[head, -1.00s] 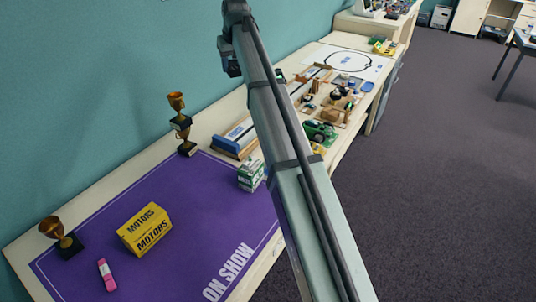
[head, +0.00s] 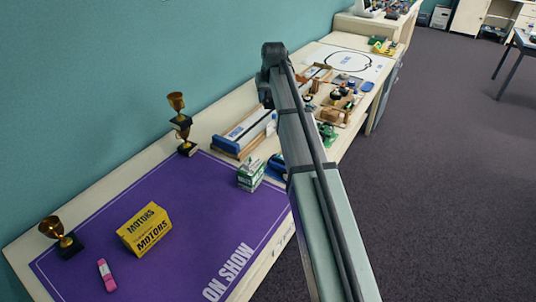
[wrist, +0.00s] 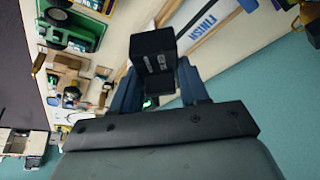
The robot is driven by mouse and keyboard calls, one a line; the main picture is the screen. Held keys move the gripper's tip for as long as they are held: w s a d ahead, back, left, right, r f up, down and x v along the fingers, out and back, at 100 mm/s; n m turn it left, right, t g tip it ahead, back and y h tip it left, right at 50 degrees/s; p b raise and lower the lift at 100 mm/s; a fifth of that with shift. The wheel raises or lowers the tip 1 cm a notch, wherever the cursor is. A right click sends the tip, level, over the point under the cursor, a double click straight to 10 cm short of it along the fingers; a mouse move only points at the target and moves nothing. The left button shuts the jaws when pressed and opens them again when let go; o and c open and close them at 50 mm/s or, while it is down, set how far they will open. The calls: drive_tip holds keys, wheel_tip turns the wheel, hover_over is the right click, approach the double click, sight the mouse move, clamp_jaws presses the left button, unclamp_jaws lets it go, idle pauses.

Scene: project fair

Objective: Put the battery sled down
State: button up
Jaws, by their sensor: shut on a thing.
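The battery sled (wrist: 152,52) is a black block with small pale print. In the wrist view it sits between the two blue fingers of my gripper (wrist: 157,74), which is shut on it. The bench top with the FINISH board (wrist: 205,25) shows beyond it; I cannot tell the height of the sled above the bench. In the head view my arm comes down over the bench near the long board, and the jaws and sled are not clearly visible there.
The mat's middle is bare. A green car (wrist: 72,25) lies nearby.

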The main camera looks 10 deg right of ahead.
wheel_tip(320, 180, down, 24)
drive_tip(key=shift+r, duration=0.1)
idle(0.6)
drive_tip(key=o, duration=1.1)
drive_tip(key=v, duration=1.2)
